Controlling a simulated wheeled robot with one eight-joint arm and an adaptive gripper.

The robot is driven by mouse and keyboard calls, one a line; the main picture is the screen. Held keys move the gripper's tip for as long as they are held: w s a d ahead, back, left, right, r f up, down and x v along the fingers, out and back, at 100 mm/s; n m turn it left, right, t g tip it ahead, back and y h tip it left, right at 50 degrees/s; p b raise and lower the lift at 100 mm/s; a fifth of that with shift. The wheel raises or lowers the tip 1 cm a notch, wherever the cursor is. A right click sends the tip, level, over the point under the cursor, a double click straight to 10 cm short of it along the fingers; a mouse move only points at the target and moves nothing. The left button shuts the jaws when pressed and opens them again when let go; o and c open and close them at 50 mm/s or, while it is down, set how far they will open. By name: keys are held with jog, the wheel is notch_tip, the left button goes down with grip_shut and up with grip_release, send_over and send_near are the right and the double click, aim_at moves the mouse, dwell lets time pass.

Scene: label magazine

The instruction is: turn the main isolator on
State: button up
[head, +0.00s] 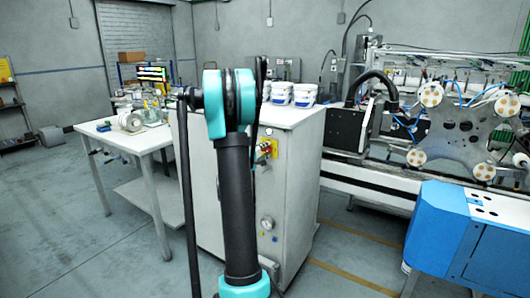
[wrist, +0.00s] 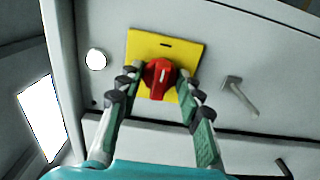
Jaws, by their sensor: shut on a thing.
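The main isolator is a red rotary knob (wrist: 158,80) with a pale pointer mark, on a yellow plate (wrist: 190,56). In the wrist view the pale mark points roughly towards the top of the picture. My gripper (wrist: 161,76) is shut on the red knob, one finger on each side of it. In the head view the yellow plate (head: 273,146) shows on the front of the white cabinet (head: 290,190), just right of my arm. My gripper is mostly hidden behind my arm there.
In the wrist view a round white button (wrist: 96,59) sits left of the plate and a grey handle (wrist: 238,95) right of it. White tubs (head: 304,95) stand on the cabinet. A table (head: 120,138) stands left, a blue machine housing (head: 440,225) right.

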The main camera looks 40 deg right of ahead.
dwell(0.3)
jog(key=o, duration=1.1)
jog(key=shift+o, duration=0.2)
jog(key=v, duration=1.2)
jog(key=shift+s+f, duration=0.1)
jog(key=s+a+f+m+g+y, duration=0.1)
jog(key=s+a+f+y, duration=0.4)
jog(key=a, duration=0.5)
jog(key=s+a+f+m+y, duration=0.2)
jog(key=s+a+f+y, duration=0.4)
jog(key=s+a, duration=0.4)
jog(key=s+a+f+m+g+y, duration=0.1)
jog(key=s+a+f+y, duration=0.4)
jog(key=a, duration=0.7)
jog(key=s+f, duration=0.2)
jog(key=s, duration=0.1)
jog(key=shift+s+g+y, duration=0.25)
jog(key=shift+g+y, duration=0.05)
